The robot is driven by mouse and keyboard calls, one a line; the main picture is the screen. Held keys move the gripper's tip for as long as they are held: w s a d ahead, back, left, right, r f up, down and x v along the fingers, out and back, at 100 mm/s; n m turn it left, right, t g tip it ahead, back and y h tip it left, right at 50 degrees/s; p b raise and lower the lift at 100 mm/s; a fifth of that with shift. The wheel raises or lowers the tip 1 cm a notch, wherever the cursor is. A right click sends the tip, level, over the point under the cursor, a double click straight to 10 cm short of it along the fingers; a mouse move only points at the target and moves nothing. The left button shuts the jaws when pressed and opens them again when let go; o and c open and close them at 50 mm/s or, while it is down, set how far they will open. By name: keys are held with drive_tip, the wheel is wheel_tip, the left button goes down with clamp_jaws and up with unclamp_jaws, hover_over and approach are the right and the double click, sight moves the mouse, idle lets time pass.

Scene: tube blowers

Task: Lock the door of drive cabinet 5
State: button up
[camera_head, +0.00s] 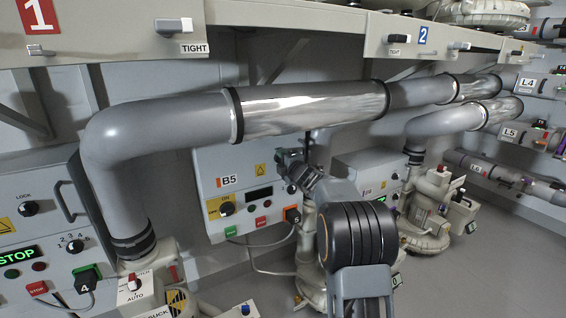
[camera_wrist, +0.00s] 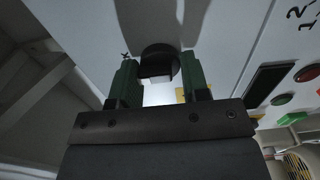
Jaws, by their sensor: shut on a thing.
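Drive cabinet 5 (camera_head: 206,168), a pale grey box marked B5, hangs on the wall mid-view under the large pipe. Its front door appears closed. My gripper (camera_head: 290,164) is at the upper right of that front, coming from the right. In the wrist view, the green fingers of my gripper (camera_wrist: 157,72) are shut on a round black knob (camera_wrist: 158,53) on the pale panel, one finger on each side. A letter K shows beside the knob, the rest of the word hidden. In the head view my gripper hides the knob, and its turn angle is hard to tell.
A grey pipe (camera_head: 165,115) with a shiny sleeve (camera_head: 310,106) runs just above the cabinet. Another cabinet (camera_head: 50,215) stands at the left. Floor is open at the right.

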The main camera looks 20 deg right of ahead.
drive_tip(key=shift+r, duration=0.6)
drive_tip(key=o, duration=0.7)
drive_tip(key=shift+o, duration=0.2)
drive_tip(key=shift+f, duration=0.1)
drive_tip(key=shift+f, duration=0.15)
drive_tip(key=shift+s, duration=0.1)
drive_tip(key=s+d+p, duration=0.1)
drive_tip(key=s+p, duration=0.1)
drive_tip(key=s, duration=1.1)
drive_tip(key=shift+s+d, duration=0.3)
